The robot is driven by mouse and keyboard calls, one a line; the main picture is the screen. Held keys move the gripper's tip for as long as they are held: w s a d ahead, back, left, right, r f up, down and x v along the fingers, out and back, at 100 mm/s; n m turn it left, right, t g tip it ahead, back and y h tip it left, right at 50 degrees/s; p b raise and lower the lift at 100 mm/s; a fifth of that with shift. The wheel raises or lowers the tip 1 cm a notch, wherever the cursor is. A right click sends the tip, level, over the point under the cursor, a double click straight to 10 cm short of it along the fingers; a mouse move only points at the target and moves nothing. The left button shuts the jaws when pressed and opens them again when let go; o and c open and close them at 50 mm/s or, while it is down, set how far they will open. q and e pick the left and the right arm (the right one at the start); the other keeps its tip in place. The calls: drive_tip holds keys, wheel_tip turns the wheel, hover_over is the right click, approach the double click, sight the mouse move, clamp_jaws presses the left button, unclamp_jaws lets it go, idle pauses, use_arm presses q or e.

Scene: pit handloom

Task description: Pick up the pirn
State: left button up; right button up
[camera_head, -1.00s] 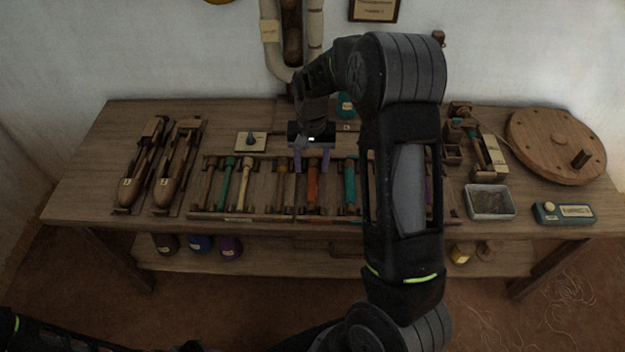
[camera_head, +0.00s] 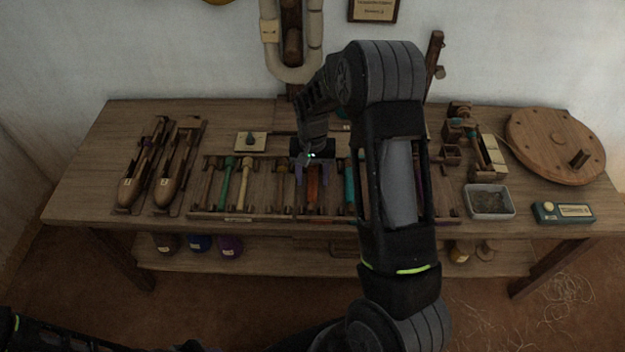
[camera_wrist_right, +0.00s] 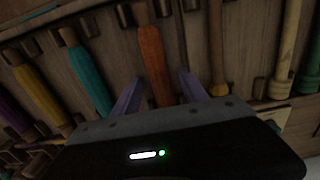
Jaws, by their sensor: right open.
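Several pirns wound in different colours lie in a wooden rack (camera_head: 270,214) on the table. My right gripper (camera_head: 312,183) is open and points down over the orange pirn (camera_head: 312,190), with one finger on each side of it in the picture. In the right wrist view the orange pirn (camera_wrist_right: 153,62) lies between the two purplish fingertips (camera_wrist_right: 160,90), and nothing is gripped. A teal pirn (camera_head: 349,186) lies to the right in the head view and a brown-yellow one (camera_head: 281,186) to the left. Which pirn is meant I cannot tell. My left gripper is not in view.
Two wooden shuttles (camera_head: 133,180) lie left of the rack. A metal tray (camera_head: 490,202), a small teal box (camera_head: 562,212) and a round wooden disc (camera_head: 555,146) are at the right. My right arm hides part of the rack.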

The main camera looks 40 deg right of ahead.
drive_tip(key=shift+c, duration=0.3)
clamp_jaws()
idle(0.4)
